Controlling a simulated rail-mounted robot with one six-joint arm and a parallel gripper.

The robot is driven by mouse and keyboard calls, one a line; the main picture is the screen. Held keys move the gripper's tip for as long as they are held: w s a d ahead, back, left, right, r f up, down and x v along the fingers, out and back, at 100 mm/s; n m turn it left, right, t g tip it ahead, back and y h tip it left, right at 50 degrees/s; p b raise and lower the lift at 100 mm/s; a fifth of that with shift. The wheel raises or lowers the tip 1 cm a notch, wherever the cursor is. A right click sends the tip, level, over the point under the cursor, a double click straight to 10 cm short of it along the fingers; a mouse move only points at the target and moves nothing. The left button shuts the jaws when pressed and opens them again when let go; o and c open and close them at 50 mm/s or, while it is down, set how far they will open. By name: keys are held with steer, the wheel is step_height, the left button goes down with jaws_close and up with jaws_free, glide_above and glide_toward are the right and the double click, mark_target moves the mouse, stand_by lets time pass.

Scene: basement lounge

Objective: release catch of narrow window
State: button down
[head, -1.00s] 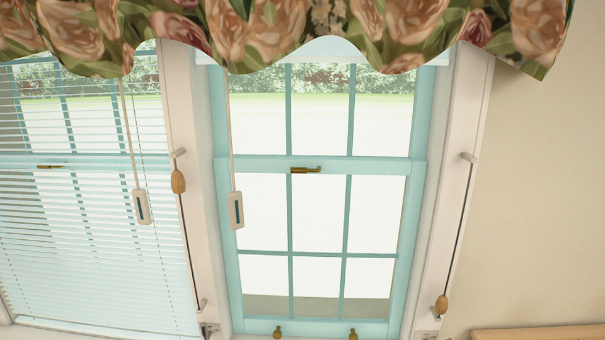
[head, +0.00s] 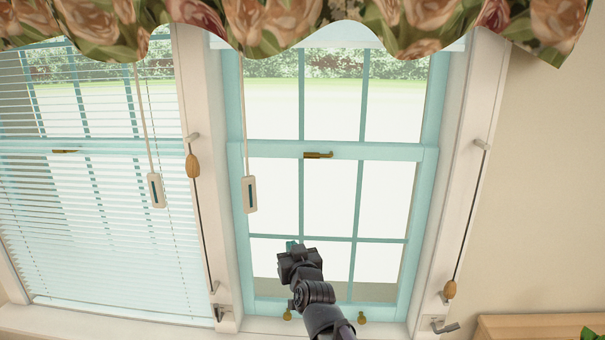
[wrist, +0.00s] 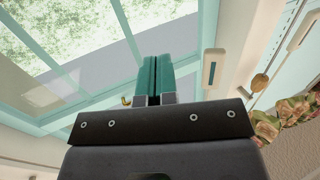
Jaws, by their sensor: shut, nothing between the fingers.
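The narrow window (head: 430,200) has a pale teal frame and stands right of the blind-covered window in the head view. Its catch (head: 318,155) is a small brass lever lying along the middle rail. My gripper (head: 291,246) is in front of the lower panes, below and slightly left of the catch, apart from it in the picture. In the wrist view its teal fingers (wrist: 154,80) are together with nothing between them. A small brass piece (wrist: 126,101) shows left of the fingers there; I cannot tell whether it is the catch.
A white cord pull (head: 249,195) hangs left of the catch and also shows in the wrist view (wrist: 213,68). Wooden knobs (head: 193,166) hang on cords at the sides. A floral valance (head: 330,18) covers the top. Brass sash knobs (head: 362,318) sit low.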

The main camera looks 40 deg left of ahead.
mark_target(311, 158)
step_height(311, 158, up, 10)
steer(key=w+d+m+t, duration=0.2)
steer(key=m+t, duration=0.2)
steer(key=t, duration=0.6)
steer(key=shift+w+d, duration=0.3)
steer(key=shift+d, duration=0.1)
steer(key=p+x, duration=0.7)
steer(key=x, duration=0.6)
steer(key=shift+w+r+p, duration=0.15)
steer(key=shift+r+p, duration=0.1)
steer(key=shift+p, duration=0.1)
steer(key=shift+w+a, duration=0.15)
steer(key=shift+w, duration=0.1)
